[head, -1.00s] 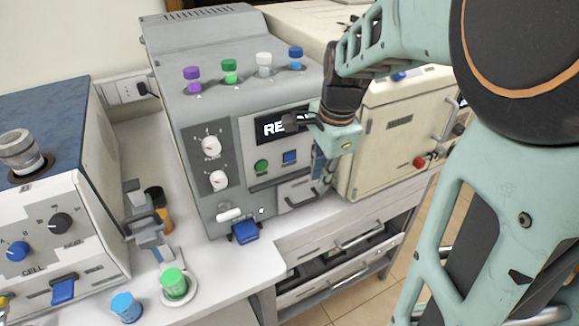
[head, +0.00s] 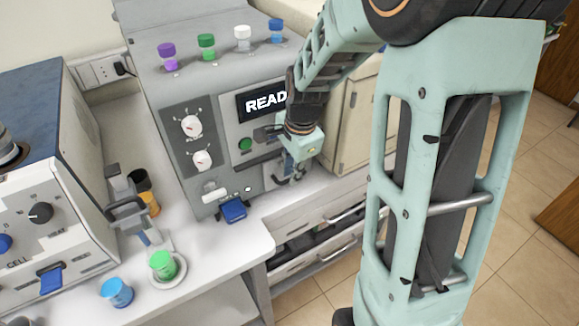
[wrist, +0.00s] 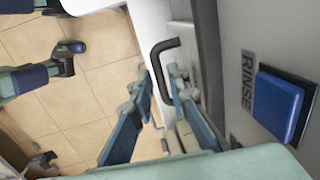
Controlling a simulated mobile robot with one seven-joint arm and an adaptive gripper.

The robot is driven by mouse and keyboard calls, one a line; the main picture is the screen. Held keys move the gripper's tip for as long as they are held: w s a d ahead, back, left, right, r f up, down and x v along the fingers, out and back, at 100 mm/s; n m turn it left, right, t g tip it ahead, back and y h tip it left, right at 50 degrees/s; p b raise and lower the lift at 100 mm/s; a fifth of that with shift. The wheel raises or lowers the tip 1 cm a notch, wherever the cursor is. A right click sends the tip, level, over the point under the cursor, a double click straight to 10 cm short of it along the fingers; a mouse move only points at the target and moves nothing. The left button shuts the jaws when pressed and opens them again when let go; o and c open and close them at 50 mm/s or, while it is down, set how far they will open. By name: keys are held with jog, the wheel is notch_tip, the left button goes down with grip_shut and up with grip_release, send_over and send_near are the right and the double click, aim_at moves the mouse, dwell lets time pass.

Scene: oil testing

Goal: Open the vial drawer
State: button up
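The grey analyser (head: 180,100) has a small vial drawer low on its front, with a dark handle (head: 284,181). My gripper (head: 291,170) is at this drawer and hides much of its front. In the wrist view, the drawer's black bar handle (wrist: 164,44) stands out from the grey front. The fingers of my gripper (wrist: 161,80) are apart, one on each side of the handle's length. I cannot tell whether either finger touches the handle. The drawer looks closed in the head view, though my gripper partly covers it.
A blue RINSE button (wrist: 278,108) is close to the right of my fingers. Green (head: 162,264) and blue (head: 117,292) capped vials stand on the bench at the front left. Several capped vials stand on the analyser's top. A beige cabinet (head: 350,120) is to the right.

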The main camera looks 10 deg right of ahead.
jog(key=shift+f, duration=0.15)
jog(key=shift+c, duration=0.3)
grip_shut()
